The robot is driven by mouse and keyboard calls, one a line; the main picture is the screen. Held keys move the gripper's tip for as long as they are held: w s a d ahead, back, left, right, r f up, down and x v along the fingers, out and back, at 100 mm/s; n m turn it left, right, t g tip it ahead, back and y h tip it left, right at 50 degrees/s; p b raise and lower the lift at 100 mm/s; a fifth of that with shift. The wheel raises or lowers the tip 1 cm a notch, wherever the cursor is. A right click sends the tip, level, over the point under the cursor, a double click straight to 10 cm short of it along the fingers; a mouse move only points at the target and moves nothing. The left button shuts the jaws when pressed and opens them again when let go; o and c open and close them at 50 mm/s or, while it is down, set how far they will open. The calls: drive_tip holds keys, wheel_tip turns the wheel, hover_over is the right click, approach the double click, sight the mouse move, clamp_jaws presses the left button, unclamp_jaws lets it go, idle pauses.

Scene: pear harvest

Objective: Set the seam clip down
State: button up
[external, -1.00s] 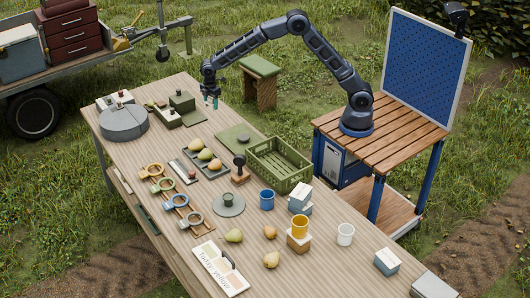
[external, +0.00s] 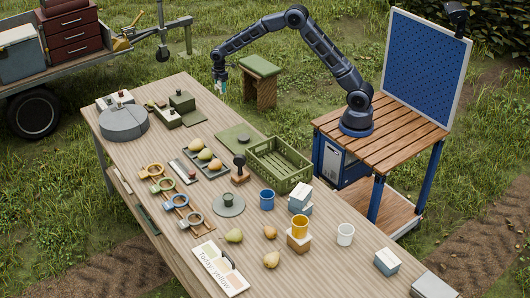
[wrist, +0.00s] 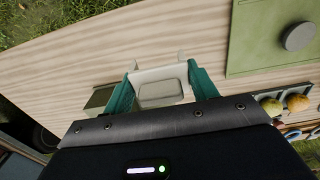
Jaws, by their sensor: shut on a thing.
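My gripper (external: 221,90) hangs over the far long edge of the table in the external view, pointing down. In the wrist view its two teal fingers (wrist: 162,88) are shut on a pale, whitish seam clip (wrist: 158,75), which spans the gap between them. The clip has two thin prongs pointing away from me, over bare wood. In the external view the clip is too small to make out. I cannot tell its height above the table (external: 150,215) or whether it touches it.
A green board with a round knob (wrist: 262,50) lies right of the clip in the wrist view. An olive box (wrist: 97,101) is close on the left. In the external view, a pear tray (external: 190,161) and a green crate (external: 280,165) stand nearer.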

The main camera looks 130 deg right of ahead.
sight(222, 114)
wheel_tip(222, 114, down, 16)
drive_tip(key=shift+r, duration=0.1)
idle(0.5)
drive_tip(key=shift+f, duration=0.25)
drive_tip(key=o, duration=0.9)
drive_tip(key=shift+o, duration=0.2)
drive_tip(key=shift+r, duration=0.1)
